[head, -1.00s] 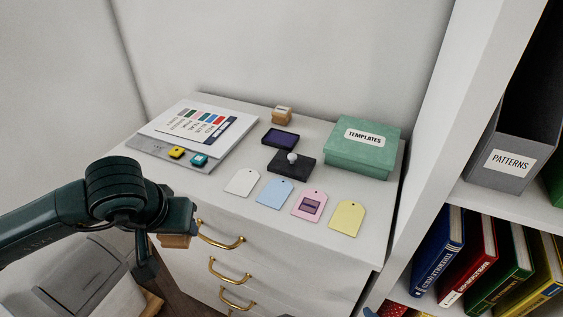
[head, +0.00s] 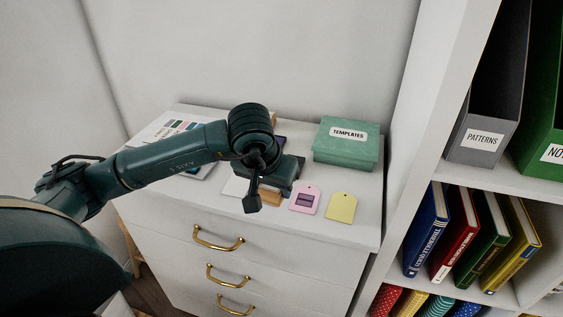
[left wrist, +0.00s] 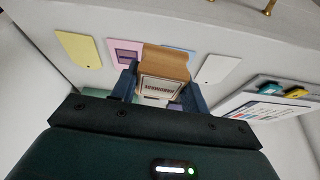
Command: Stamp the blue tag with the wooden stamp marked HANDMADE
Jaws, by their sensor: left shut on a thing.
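My left gripper (head: 265,195) is over the front of the cabinet top, shut on a wooden stamp (head: 268,194). In the left wrist view the stamp (left wrist: 165,62) sits between the two fingers (left wrist: 160,88), and its white label with dark lettering, seeming to read HANDMADE, appears upside down. The blue tag (left wrist: 191,60) shows only partly behind the stamp there. In the head view the gripper and stamp hide the blue tag. I cannot tell whether the stamp touches it. My right gripper is out of view.
A white tag (head: 235,187) lies left of the stamp. A pink tag with a purple mark (head: 305,199) and a yellow tag (head: 341,208) lie to the right. The green TEMPLATES box (head: 345,147) stands behind. My arm covers much of the cabinet's back left.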

